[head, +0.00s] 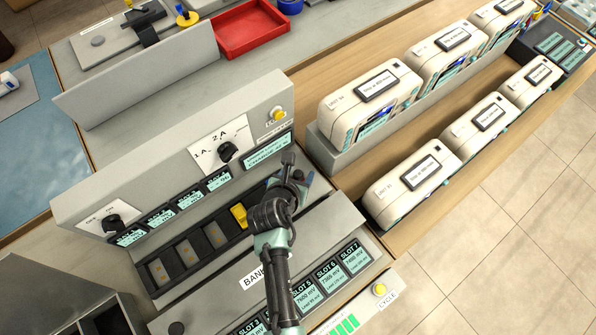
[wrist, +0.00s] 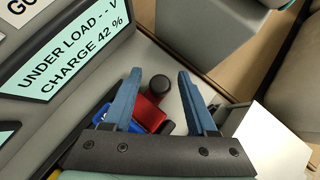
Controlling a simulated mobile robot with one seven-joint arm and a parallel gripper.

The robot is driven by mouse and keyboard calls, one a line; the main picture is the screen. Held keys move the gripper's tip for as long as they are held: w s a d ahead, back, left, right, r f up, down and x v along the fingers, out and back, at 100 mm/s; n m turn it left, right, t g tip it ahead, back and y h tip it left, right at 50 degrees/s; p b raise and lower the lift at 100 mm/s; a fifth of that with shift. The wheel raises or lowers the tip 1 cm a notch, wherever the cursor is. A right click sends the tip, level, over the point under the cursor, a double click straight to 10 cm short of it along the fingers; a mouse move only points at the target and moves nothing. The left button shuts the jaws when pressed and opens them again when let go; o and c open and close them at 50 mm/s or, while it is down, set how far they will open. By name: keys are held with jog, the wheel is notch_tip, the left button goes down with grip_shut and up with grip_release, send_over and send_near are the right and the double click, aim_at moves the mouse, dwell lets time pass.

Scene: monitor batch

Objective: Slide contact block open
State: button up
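A red block with a round black knob, which looks like the contact block (wrist: 149,110), sits on a grey surface in the wrist view. A blue part shows beside it at lower left. My gripper (wrist: 158,78) is open, with its two blue fingers on either side of the black knob and visible gaps to both. Whether the fingers reach down around the knob or stay above it, I cannot tell. In the head view my gripper (head: 290,178) is at the right end of the slot row and hides most of the block there.
A display (wrist: 70,45) beside the gripper reads "UNDER LOAD -- V, CHARGE 42 %". A yellow piece (head: 239,215) stands left of my arm in the dark slot row (head: 222,254). A rotary dial (head: 228,151) is on the panel behind. Several white units stand on the right.

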grip_shut()
dwell(1.2)
